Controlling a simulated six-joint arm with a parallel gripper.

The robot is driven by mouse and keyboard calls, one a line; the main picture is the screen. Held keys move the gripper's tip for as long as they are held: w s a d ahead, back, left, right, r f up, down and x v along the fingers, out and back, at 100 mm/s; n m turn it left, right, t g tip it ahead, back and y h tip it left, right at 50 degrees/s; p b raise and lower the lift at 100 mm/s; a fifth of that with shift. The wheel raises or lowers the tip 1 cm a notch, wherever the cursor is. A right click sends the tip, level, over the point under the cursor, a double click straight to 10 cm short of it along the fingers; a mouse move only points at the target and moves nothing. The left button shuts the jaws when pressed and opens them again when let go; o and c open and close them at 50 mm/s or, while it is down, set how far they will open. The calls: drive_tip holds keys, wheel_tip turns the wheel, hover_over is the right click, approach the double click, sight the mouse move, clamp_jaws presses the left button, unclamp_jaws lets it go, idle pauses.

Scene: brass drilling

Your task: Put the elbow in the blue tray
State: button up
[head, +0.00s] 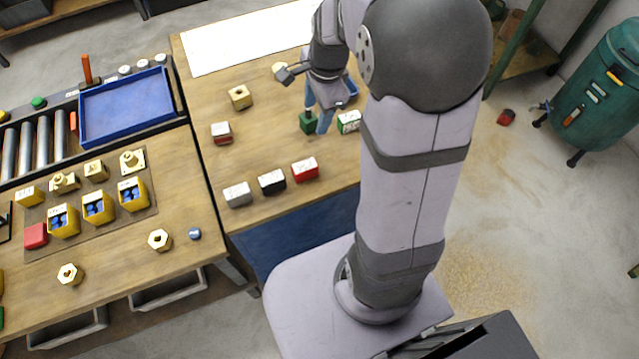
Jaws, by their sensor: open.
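The blue tray (126,105) lies empty at the end of the roller conveyor on the left. Brass fittings stand on a brown mat on the left bench: one with a side stub (65,182), a squarish one (95,170) and a flanged one (132,161). I cannot tell for sure which is the elbow. My gripper (317,112) is open over the middle table, pointing down, far right of the tray. Its fingers are beside a green block (308,123); whether they touch it is unclear.
The middle table holds a brass block (240,97), a red-and-white block (221,132) and grey (237,194), black (272,181) and red (305,169) blocks. Yellow bins (97,207) stand on the left bench. My arm hides the middle table's right side.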

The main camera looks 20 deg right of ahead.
drive_tip(key=s+a+f+n+g, duration=0.1)
drive_tip(key=s+a+n, duration=0.2)
drive_tip(key=s+n, duration=0.5)
drive_tip(key=s+a+f+n+g, duration=0.1)
drive_tip(key=s+a+f+n, duration=0.1)
drive_tip(key=s+n, duration=0.6)
drive_tip(key=shift+a+f+n, duration=0.3)
drive_tip(key=shift+a+n, duration=0.4)
drive_tip(key=shift+n, duration=0.4)
